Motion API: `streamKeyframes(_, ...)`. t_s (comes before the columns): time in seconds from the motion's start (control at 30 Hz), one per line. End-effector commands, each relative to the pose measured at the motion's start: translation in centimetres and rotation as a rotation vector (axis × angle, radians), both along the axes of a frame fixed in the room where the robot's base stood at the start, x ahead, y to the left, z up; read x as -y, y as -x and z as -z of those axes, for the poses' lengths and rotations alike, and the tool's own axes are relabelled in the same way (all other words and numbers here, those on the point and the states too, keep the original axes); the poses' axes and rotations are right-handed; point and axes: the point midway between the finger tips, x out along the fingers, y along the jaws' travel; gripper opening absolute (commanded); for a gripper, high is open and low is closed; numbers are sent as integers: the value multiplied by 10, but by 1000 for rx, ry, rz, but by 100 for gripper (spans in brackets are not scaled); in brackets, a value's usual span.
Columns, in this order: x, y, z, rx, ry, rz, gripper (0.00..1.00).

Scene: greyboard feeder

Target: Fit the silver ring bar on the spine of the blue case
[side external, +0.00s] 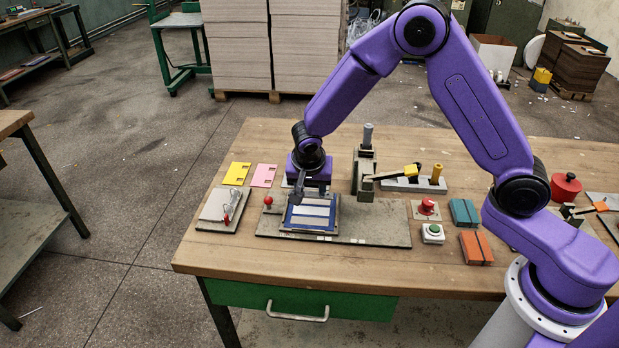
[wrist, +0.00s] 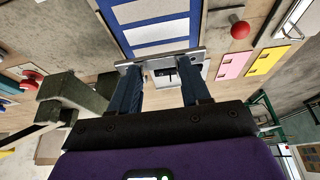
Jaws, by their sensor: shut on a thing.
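The blue case (side external: 311,226) lies open on a grey board on the bench, with pale strips across its blue face. The case also shows at the top of the wrist view (wrist: 163,38). My gripper (side external: 308,198) is over the far edge of the case. In the wrist view my gripper (wrist: 163,82) is shut on the silver ring bar (wrist: 186,54), which lies crosswise at the fingertips along the near edge of the case in that picture. Whether the bar touches the case, I cannot tell. In the side view the arm and fingers mostly hide the bar.
A red ball knob (side external: 268,200) stands left of the case on the grey board (side external: 375,232). A grey post fixture (side external: 366,160) and a yellow-tipped lever (side external: 408,170) stand to the right. Yellow (side external: 236,173) and pink (side external: 263,175) cards lie at back left.

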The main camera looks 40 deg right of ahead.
Motion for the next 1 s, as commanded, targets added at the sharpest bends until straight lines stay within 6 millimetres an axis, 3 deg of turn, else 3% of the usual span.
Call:
streamKeyframes(0.5, 0, -1, 33, 0, 0, -1, 17)
streamKeyframes(1.0, 0, -1, 37, 1, -1, 0, 17)
